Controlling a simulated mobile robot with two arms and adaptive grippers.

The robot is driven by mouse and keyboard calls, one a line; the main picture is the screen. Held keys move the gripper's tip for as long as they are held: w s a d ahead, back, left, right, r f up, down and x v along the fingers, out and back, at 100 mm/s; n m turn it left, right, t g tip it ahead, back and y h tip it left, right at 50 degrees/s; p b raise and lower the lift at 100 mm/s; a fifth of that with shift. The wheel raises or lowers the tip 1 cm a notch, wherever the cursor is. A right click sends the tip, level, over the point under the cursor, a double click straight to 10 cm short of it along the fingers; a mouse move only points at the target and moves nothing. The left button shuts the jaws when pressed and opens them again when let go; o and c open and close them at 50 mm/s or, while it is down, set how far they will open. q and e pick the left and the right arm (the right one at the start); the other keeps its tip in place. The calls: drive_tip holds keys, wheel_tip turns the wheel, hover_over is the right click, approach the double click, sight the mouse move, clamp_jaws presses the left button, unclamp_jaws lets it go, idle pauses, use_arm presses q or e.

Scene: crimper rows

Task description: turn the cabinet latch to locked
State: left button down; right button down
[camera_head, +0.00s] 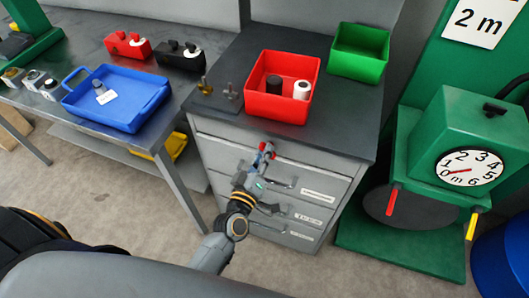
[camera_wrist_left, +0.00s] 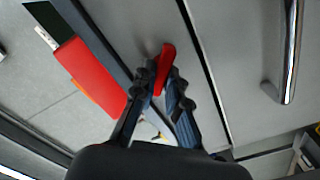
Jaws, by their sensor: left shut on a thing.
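The grey drawer cabinet (camera_head: 215,126) stands in the middle of the head view. Its small red latch (camera_head: 270,148) is on the upper front, just below the dark top. In the left wrist view the red latch (camera_wrist_left: 166,58) sticks up between the fingertips. My left gripper (camera_head: 263,158) is at the latch, and its blue-grey fingers (camera_wrist_left: 165,90) are closed around it. The fingers hide the lower part of the latch. I cannot read a locked or unlocked mark. My right gripper is in neither view.
A red bin (camera_head: 288,112) with a black and a white roll, and a green bin (camera_head: 358,66), stand on the cabinet top. Drawer handles (camera_head: 278,183) jut out below the latch. A workbench with a blue tray (camera_head: 125,117) is left; a green dial machine (camera_head: 440,115) is right.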

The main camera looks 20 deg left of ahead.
use_arm(q)
drive_tip(key=n, duration=0.4)
drive_tip(key=n+b, duration=0.1)
drive_tip(key=n, duration=0.3)
drive_tip(key=shift+a+f+n, duration=0.1)
drive_tip(key=shift+f+n, duration=0.1)
drive_tip(key=shift+n, duration=0.2)
idle(0.4)
drive_tip(key=c, duration=1.4)
unclamp_jaws()
drive_tip(key=shift+o, duration=0.2)
drive_tip(key=shift+s, duration=0.1)
drive_tip(key=s, duration=1.1)
drive_tip(key=shift+s+a, duration=0.2)
drive_tip(key=shift+s, duration=0.2)
